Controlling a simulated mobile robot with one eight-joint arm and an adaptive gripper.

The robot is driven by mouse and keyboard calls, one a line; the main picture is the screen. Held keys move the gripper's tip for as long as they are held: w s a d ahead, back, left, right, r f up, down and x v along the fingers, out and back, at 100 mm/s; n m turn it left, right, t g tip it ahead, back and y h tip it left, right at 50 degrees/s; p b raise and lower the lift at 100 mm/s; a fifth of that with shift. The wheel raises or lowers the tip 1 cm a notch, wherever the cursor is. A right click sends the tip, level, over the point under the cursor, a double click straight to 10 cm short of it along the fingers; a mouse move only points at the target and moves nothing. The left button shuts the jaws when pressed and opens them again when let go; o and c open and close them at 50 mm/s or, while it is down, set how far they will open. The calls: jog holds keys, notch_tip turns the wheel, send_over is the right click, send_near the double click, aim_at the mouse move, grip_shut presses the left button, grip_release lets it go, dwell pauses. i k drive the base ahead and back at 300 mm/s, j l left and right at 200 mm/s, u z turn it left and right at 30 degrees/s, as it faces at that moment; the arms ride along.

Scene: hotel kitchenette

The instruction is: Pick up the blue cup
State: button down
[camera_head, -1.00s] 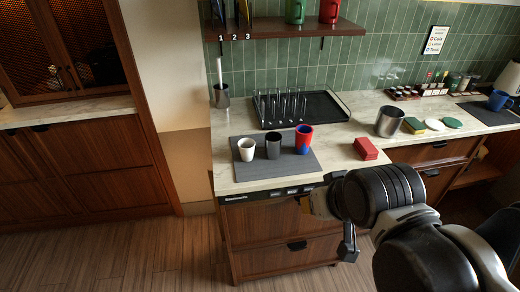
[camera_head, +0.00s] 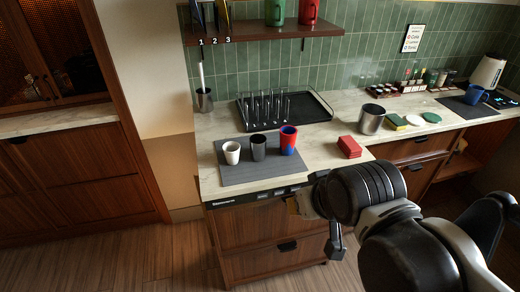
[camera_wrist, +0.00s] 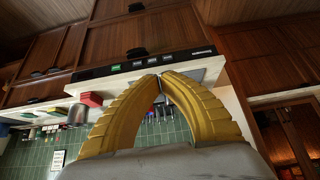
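A blue mug (camera_head: 473,94) stands on a dark mat at the far right of the counter in the head view. A red and blue cup (camera_head: 288,140) stands upright on a grey mat (camera_head: 240,176) near the counter's front left, beside a dark grey cup (camera_head: 258,147) and a white cup (camera_head: 232,152). My gripper is in front of the counter's front face, below the worktop edge and away from all cups. In the wrist view, my gripper's yellow fingers (camera_wrist: 160,78) meet at their tips with nothing between them.
A red block (camera_head: 349,147) lies near the counter's front edge. A metal pot (camera_head: 371,119), sponges and a black rack tray (camera_head: 318,113) stand behind. A shelf (camera_head: 262,31) holds mugs above. Floor (camera_head: 110,255) at left is clear.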

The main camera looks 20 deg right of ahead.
aim_at(288, 134)
jog(key=i+j+z, duration=0.3)
jog(key=i, duration=0.15)
jog(key=i+j+z, duration=0.15)
jog(key=i+z, duration=0.15)
jog(key=i, duration=0.1)
